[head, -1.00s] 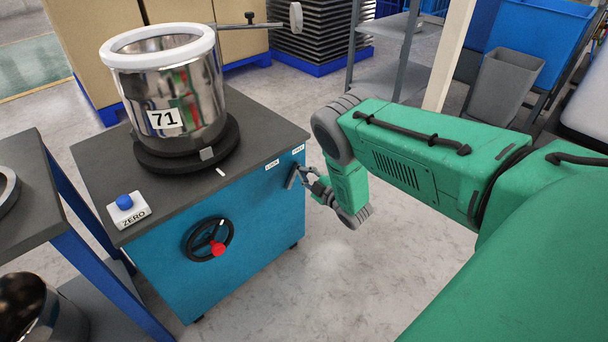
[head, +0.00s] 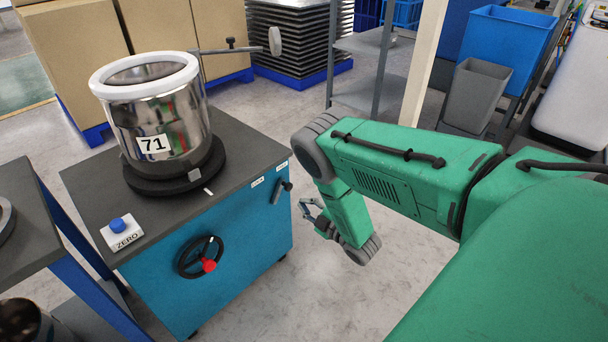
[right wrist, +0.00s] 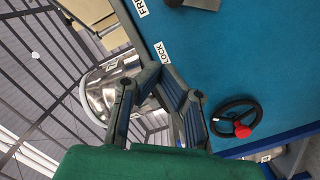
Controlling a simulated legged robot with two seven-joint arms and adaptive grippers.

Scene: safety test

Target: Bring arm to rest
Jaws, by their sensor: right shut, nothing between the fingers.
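My right arm (head: 395,165) is green with grey joints and reaches in from the right of the head view. Its gripper (head: 306,206) hangs at the right side of the blue cabinet (head: 235,235), apart from the dark lever (head: 283,187) near the LOCK and FREE labels. In the right wrist view the gripper (right wrist: 158,70) has its fingers together with nothing between them. The lever (right wrist: 190,4) shows at the top edge there, partly cut off. My left gripper is out of view.
A steel pot (head: 155,110) marked 71 stands on the cabinet top. A blue button (head: 118,225) marked ZERO and a handwheel (head: 200,257) with a red knob are nearby. A dark table (head: 25,225) stands at left. Floor (head: 330,285) right of the cabinet is clear.

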